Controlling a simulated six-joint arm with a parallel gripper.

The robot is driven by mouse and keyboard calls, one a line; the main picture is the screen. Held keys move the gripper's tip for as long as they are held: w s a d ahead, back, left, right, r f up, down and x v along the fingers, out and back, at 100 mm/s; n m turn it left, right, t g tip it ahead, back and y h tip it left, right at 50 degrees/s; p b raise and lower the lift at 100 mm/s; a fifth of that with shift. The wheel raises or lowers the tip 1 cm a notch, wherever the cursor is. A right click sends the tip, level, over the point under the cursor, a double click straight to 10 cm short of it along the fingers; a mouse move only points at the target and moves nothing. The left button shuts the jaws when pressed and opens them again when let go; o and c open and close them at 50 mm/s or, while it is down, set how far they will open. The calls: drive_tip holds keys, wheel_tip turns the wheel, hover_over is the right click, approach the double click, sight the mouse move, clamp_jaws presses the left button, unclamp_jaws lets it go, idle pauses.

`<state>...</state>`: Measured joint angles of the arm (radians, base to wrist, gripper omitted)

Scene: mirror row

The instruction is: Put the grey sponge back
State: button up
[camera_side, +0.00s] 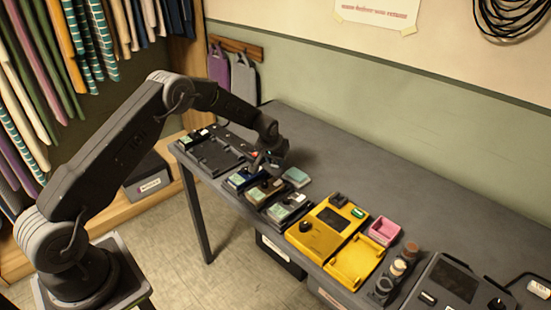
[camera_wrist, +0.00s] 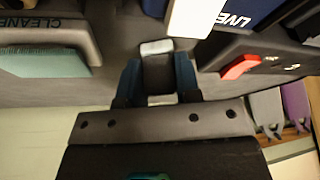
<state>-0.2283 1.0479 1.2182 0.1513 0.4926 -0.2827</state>
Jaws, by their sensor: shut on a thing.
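My gripper (camera_wrist: 158,75) is shut on a small dark grey block (camera_wrist: 158,72) with pale ends, which appears to be the grey sponge. In the side view my gripper (camera_side: 262,163) is low over the far left part of the bench, between the dark tray and the row of small units. The held block is too small and covered to make out clearly there. In the wrist view a grey unit marked "CLEANE…" (camera_wrist: 45,28) with a green pad (camera_wrist: 42,64) is to the left of the fingers. A dark part with a red button (camera_wrist: 239,67) is to the right.
A dark tray (camera_side: 211,157) stands at the bench's left end. Several small units with green pads, a yellow unit (camera_side: 322,231), a yellow tray (camera_side: 345,268) and a pink box (camera_side: 383,231) line the front. The bench's back right is clear.

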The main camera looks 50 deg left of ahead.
drive_tip(key=shift+f, duration=0.15)
drive_tip(key=o, duration=0.6)
drive_tip(key=shift+c, duration=0.2)
drive_tip(key=shift+s+r, duration=0.1)
drive_tip(key=shift+r, duration=0.5)
drive_tip(key=v, duration=1.1)
